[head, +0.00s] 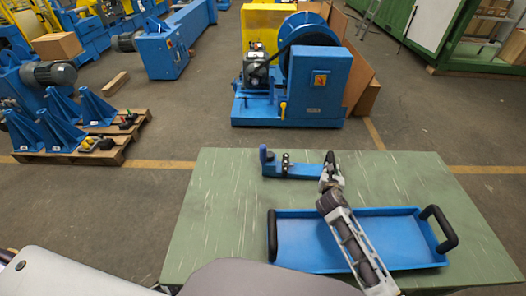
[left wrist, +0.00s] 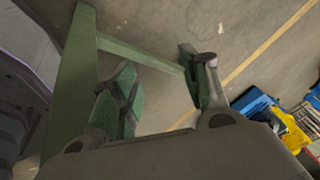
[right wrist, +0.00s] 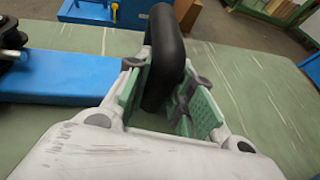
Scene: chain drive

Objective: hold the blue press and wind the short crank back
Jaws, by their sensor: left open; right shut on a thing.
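I cannot tell which part is the press or the crank. At its right end my right gripper (head: 329,176) is shut on an upright black handle (right wrist: 166,45); its green pads stand on both sides of the handle's lower part. The handle's foot is hidden. My left gripper (left wrist: 158,92) is open and empty beside the table, above the floor. It is out of the head view.
A blue tray (head: 300,253) with two black end handles lies at the front right of the green table (head: 205,215), partly under my right arm. The table's left side is clear. A large blue machine (head: 323,105) stands behind the table, and a pallet with blue brackets (head: 60,130) on the left.

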